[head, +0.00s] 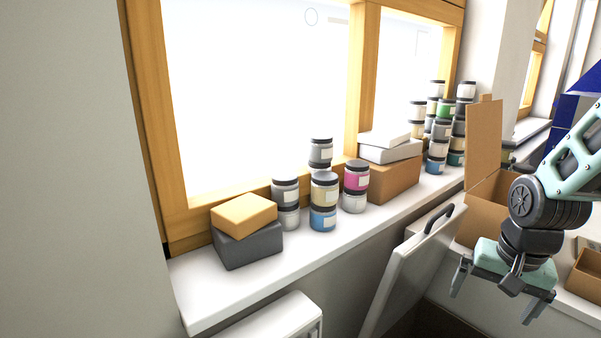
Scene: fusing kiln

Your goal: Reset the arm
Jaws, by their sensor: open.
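My gripper (496,304) is at the right of the head view, at the end of my arm, which comes in from the right edge. Its two fingers are spread apart and point downward. I see nothing held between them. It hangs in front of an open cardboard box (483,219) and to the right of a tilted white panel with a black handle (410,268).
A white window sill (200,305) holds a yellow box (244,212) on a dark grey box (250,247), several stacked jars (323,188) and a brown box (392,180). A small open carton (588,275) lies right of my gripper.

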